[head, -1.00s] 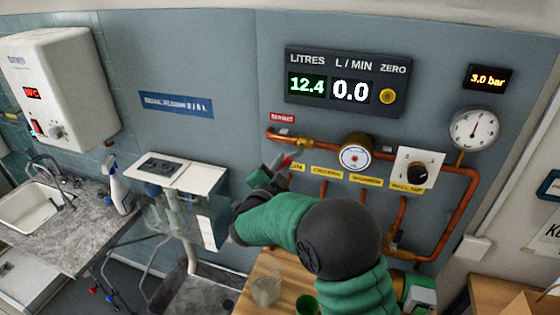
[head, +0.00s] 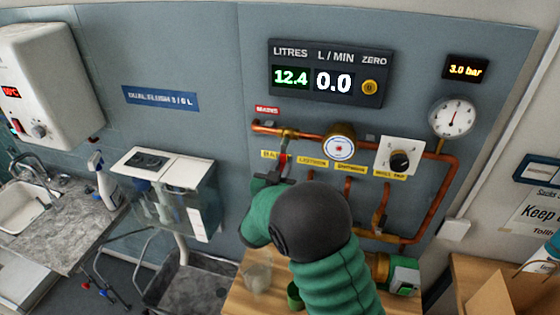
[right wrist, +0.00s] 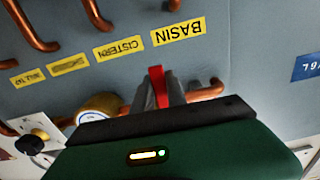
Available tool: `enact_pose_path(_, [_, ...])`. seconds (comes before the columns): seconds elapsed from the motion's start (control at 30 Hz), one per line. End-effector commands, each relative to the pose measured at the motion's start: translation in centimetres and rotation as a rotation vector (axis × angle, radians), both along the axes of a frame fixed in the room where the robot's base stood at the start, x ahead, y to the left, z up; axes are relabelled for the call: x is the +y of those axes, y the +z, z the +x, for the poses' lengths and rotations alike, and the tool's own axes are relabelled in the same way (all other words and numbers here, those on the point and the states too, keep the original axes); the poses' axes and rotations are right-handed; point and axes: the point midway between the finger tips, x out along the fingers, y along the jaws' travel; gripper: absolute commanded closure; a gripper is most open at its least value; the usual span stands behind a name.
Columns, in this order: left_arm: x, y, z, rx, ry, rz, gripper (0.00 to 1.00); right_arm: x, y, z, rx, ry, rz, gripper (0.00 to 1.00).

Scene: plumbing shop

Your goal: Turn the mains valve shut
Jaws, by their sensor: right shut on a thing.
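The mains valve sits on the copper pipe near the red MAINS label (head: 267,109), at the pipe's left end. Its red lever (head: 283,159) points nearly straight down, across the pipe. My right gripper (head: 281,172) reaches it from below and is shut on the lever. In the right wrist view the red lever (right wrist: 156,78) shows between the fingers (right wrist: 160,92). The valve body is mostly hidden there. My left gripper is not in view.
The display (head: 329,73) reads 12.4 litres and 0.0 L/min. A round meter (head: 339,148), a white knob plate (head: 396,156) and a pressure gauge (head: 452,117) lie to the right. Branch pipes hang below. A glass (head: 257,277) and green cup (head: 295,294) stand on the bench below my arm.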

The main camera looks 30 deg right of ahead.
Motion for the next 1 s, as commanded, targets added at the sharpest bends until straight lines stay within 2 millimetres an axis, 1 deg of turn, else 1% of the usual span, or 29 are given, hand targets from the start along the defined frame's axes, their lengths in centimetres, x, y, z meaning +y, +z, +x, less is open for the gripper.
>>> enact_pose_path(0.03, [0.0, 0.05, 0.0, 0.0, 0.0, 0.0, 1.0, 0.18, -0.75, -0.16, 0.025, 0.004, 0.001, 1.0])
enact_pose_path(0.6, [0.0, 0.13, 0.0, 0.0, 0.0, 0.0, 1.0, -0.06, -0.81, -0.34, 0.048, 0.002, -0.019, 1.0])
enact_pose_path(0.63, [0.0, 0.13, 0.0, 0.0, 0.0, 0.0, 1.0, -0.06, -0.79, -0.34, 0.048, 0.002, -0.02, 0.79])
enact_pose_path(0.77, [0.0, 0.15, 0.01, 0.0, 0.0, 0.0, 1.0, -0.11, -0.57, -0.32, 0.043, 0.002, -0.021, 0.62])
enact_pose_path(1.0, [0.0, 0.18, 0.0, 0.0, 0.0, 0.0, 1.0, -0.17, -0.29, -0.28, 0.037, 0.001, -0.023, 0.61])
